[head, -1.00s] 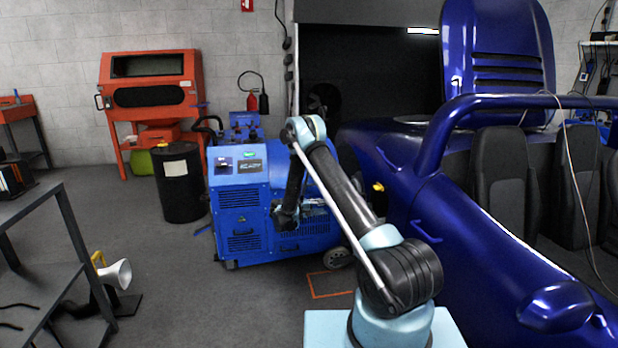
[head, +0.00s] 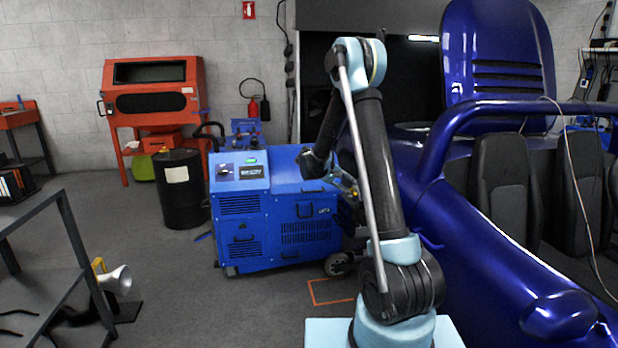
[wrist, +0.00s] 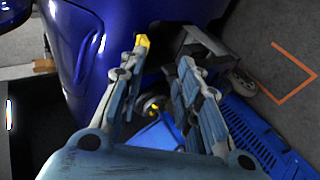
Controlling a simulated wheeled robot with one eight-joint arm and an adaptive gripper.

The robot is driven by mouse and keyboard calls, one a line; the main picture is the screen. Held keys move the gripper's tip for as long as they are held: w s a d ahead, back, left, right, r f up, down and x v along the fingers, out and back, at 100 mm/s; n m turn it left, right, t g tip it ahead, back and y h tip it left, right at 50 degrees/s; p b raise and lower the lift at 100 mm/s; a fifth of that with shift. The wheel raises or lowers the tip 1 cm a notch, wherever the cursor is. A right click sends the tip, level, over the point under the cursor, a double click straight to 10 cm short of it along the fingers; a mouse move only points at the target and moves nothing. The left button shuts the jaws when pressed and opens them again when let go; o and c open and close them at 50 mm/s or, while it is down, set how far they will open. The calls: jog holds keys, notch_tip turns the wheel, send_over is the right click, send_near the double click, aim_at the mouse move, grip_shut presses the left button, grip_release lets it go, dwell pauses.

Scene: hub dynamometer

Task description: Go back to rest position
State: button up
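My gripper (head: 346,186) hangs from my raised arm in the head view, in front of the blue machine's right end and beside the blue car. In the wrist view, my gripper's two fingers (wrist: 164,56) stand apart with a gap between them, and I see nothing clamped there. A small yellow piece (wrist: 143,41) shows at the left fingertip; I cannot tell whether it touches the finger. Another small yellow spot (wrist: 152,104) lies lower, behind the fingers. My arm is bent, with its elbow high.
The blue wheeled machine (head: 270,235) stands left of my arm. The blue car (head: 480,250) is close on the right. A black drum (head: 182,205), an orange cabinet (head: 150,100) and a dark shelf (head: 45,270) stand left.

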jog(key=s+d+r+m+g+y, duration=0.1)
jog(key=s+d+r+y, duration=0.15)
jog(key=s, duration=0.65)
jog(key=s+d+r+y, duration=0.15)
jog(key=s+r, duration=0.25)
jog(key=s, duration=0.5)
jog(key=s+d+r+m+g+y, duration=0.1)
jog(key=s+d+r, duration=0.2)
jog(key=s, duration=0.6)
jog(key=s+a+f+y, duration=0.1)
jog(key=s+f, duration=0.2)
jog(key=s, duration=0.5)
jog(key=s+a+f+m+y, duration=0.1)
jog(key=s+a+f+y, duration=0.1)
jog(key=s, duration=0.6)
jog(key=s+a+f+m+y, duration=0.1)
jog(key=s+f, duration=0.2)
jog(key=s, duration=0.5)
jog(key=shift+s+a+f+g+y, duration=0.2)
jog(key=shift+a+f+g+y, duration=0.1)
jog(key=shift+f+g, duration=0.1)
jog(key=shift+w+f, duration=0.2)
jog(key=shift+w, duration=0.2)
jog(key=shift+d, duration=0.1)
